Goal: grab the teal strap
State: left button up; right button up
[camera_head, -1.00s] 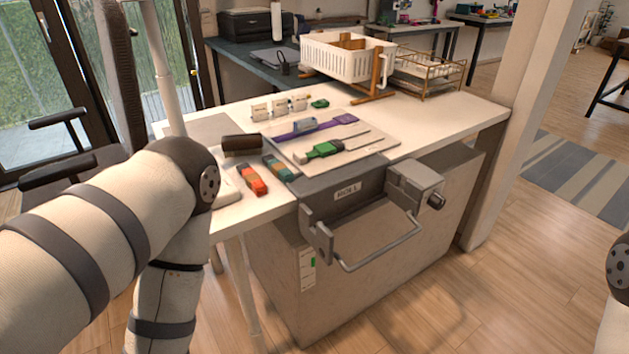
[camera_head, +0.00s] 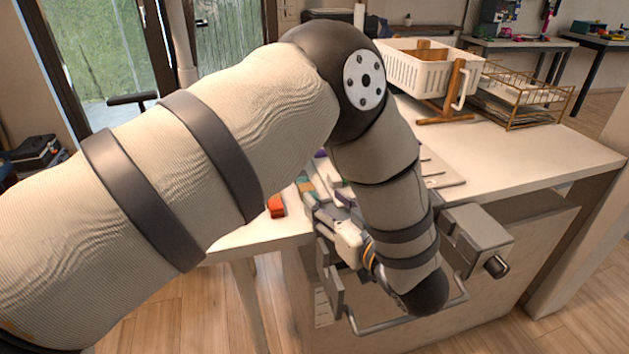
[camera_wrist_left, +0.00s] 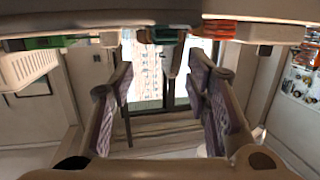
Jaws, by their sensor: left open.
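The teal strap (camera_head: 305,186) lies on the white table near its front edge, and much of it is hidden in the head view by my left arm and gripper. It also shows in the left wrist view (camera_wrist_left: 166,37) at the top, roughly between the finger lines. My left gripper (camera_head: 324,194) is open and empty at the table's front edge, close to the strap. In the left wrist view, my left gripper's fingers (camera_wrist_left: 160,76) are spread wide with nothing between them. My right gripper is out of view.
An orange strap (camera_head: 276,206) lies left of the teal one. A grey clamp-like fixture with a bar handle (camera_head: 476,230) sticks out from the table front. A white basket (camera_head: 412,72) and a wire rack (camera_head: 525,100) stand at the back right. The table's right part is clear.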

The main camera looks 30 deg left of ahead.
aim_at(304, 184)
pick_arm(q)
jog(key=x, duration=0.3)
jog(key=shift+s+a+f, duration=0.1)
jog(key=shift+s+f, duration=0.05)
jog(key=x, duration=0.5)
jog(key=shift+w+a+f, duration=0.15)
jog(key=shift+w+f, duration=0.15)
jog(key=shift+f, duration=0.15)
grip_shut()
